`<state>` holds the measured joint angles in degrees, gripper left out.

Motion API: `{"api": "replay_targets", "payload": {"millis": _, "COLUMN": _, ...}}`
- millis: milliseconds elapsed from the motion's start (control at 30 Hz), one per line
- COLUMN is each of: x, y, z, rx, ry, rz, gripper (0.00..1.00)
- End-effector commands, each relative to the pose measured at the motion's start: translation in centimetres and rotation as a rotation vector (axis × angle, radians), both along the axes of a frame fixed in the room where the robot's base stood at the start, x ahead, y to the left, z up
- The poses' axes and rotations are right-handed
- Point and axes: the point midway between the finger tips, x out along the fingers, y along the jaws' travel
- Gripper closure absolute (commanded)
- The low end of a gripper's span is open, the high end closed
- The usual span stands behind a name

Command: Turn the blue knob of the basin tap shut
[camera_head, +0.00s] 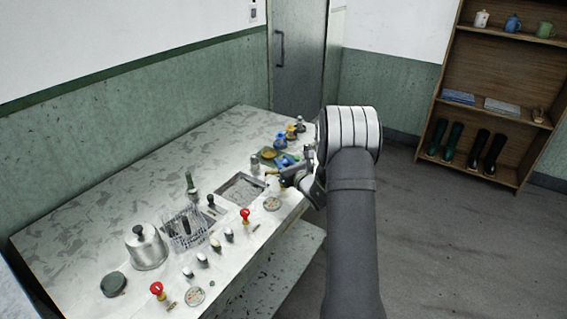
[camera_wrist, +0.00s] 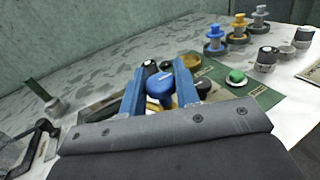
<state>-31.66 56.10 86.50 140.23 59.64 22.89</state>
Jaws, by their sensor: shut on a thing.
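The blue knob (camera_wrist: 160,86) stands between the two blue fingers of my gripper (camera_wrist: 161,90) in the wrist view. The gripper is shut on it, a finger on each side. The knob's lower part and the tap's spout cannot be made out. In the head view my gripper (camera_head: 286,162) is at the far right part of the counter, on the green panel (camera_head: 266,161). The knob cannot be told from the blue fingers there. A sunken basin (camera_head: 240,190) lies just left of the gripper.
Blue (camera_wrist: 215,36), yellow (camera_wrist: 240,24) and grey (camera_wrist: 261,14) fittings stand beyond the panel. A yellow round part (camera_wrist: 190,60) and a green button (camera_wrist: 236,76) are near the fingers. A wire rack (camera_head: 185,228), a lidded pot (camera_head: 147,248) and red knobs stand on the counter.

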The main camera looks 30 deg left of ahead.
Motion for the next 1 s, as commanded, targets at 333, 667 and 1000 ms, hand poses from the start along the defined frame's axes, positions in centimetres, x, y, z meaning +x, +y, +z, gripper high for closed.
{"api": "replay_targets", "payload": {"millis": 333, "x": -0.07, "y": 0.13, "z": 0.15, "rx": 0.001, "ry": -0.001, "rz": -0.181, "gripper": 0.94}}
{"api": "replay_targets", "payload": {"millis": 667, "x": 0.01, "y": 0.0, "z": 0.13, "rx": 0.001, "ry": -0.001, "rz": -0.225, "gripper": 0.94}}
{"api": "replay_targets", "payload": {"millis": 1000, "x": 0.0, "y": 0.0, "z": 0.09, "rx": 0.0, "ry": -0.001, "rz": -0.224, "gripper": 0.53}}
